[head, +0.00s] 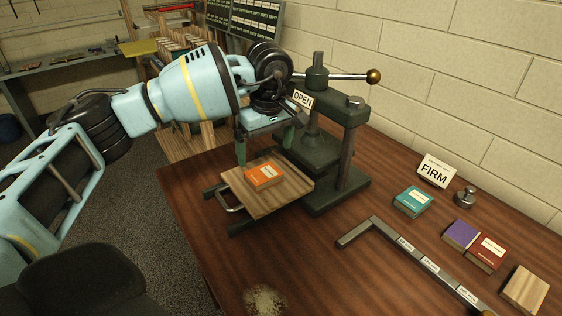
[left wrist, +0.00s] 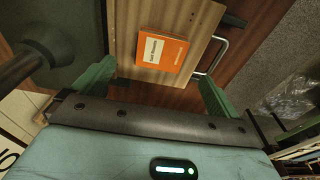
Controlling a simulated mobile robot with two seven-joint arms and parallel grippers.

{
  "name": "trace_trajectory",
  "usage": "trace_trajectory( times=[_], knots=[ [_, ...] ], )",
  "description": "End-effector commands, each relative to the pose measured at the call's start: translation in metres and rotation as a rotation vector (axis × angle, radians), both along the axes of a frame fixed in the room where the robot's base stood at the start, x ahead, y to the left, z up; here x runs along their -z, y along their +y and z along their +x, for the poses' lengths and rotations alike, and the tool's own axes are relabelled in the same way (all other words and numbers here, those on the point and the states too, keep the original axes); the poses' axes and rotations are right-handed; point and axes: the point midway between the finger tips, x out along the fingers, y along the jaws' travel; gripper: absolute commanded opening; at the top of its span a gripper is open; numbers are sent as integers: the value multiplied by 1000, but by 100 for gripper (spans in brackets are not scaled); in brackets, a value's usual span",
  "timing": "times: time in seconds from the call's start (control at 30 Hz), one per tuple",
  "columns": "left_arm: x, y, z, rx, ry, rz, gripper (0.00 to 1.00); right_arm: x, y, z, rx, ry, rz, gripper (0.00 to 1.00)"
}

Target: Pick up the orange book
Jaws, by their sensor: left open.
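The orange book (head: 264,175) lies flat on a wooden board (head: 287,202) that sticks out from the dark press (head: 345,150). It has a white label and also shows in the left wrist view (left wrist: 161,49). My left gripper (head: 266,155) is above the book with its jaws pointing down. In the left wrist view the two green fingers (left wrist: 155,85) are wide apart, with nothing between them, and the book lies beyond them, apart from both. My right gripper is in neither view.
The press has a long handle with a brass knob (head: 373,76) and an "OPEN" sign (head: 303,99). To the right are a teal book (head: 413,201), purple book (head: 460,235), red book (head: 487,252), tan block (head: 525,289), "FIRM" card (head: 436,172) and metal bar (head: 420,262). The table's front middle is mostly clear.

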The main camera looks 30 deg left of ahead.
Motion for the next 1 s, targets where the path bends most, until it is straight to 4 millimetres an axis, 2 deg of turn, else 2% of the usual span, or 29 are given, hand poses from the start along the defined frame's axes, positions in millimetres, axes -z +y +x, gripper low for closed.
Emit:
trace_trajectory(
  times=[0.27,0.5,0.73,1.0],
  knots=[
    [2,0,0,0,0,-1,98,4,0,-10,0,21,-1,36],
    [23,3,0,-1,2,0,98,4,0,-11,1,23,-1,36],
    [30,4,1,-1,0,-1,98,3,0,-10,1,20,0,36],
    [66,9,1,-2,1,-1,98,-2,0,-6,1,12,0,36]
  ],
)
